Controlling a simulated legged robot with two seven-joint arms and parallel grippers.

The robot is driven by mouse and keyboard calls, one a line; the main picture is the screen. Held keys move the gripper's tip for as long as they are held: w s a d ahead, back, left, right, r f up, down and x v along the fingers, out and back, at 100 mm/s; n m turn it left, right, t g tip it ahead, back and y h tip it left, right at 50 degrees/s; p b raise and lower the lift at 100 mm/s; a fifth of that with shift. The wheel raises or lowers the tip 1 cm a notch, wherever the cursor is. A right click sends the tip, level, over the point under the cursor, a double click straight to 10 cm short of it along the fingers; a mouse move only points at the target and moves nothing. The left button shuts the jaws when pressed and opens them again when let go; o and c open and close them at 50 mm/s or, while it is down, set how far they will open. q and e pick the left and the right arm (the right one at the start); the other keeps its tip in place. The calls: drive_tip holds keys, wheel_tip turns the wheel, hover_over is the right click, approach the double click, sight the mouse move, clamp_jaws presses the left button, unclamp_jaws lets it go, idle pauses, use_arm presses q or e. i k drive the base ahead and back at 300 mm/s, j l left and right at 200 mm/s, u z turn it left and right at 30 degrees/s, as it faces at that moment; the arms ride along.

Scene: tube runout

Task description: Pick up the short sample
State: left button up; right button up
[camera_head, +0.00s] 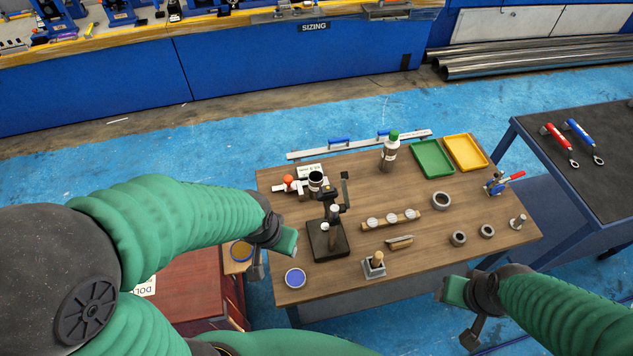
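Several short grey tube rings lie on the wooden table: a larger ring (441,201) right of centre and two smaller rings, one (458,238) left of the other (487,231), near the right front. I cannot tell for sure which one is the short sample. My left gripper (274,250) is at the table's left front edge, left of the rings and apart from them. My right gripper (461,309) is in front of the table's front edge, nearer to me than the smaller rings. Neither gripper visibly holds anything; their finger gaps are unclear.
A black gauge stand (328,239) stands left of centre. A wooden rack (391,219) with round pieces lies mid-table. A bottle (389,153), green tray (432,159) and yellow tray (466,153) are at the back. A red-handled clamp (500,184) sits at the right edge.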

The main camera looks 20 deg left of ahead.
sight(315, 177)
drive_tip(key=i+l+u, duration=0.1)
drive_tip(key=i+u, duration=0.25)
drive_tip(key=i+l+u, duration=0.15)
drive_tip(key=u, duration=0.2)
drive_tip(key=i+l+u, duration=0.2)
drive_tip(key=u, duration=0.15)
drive_tip(key=l, duration=0.05)
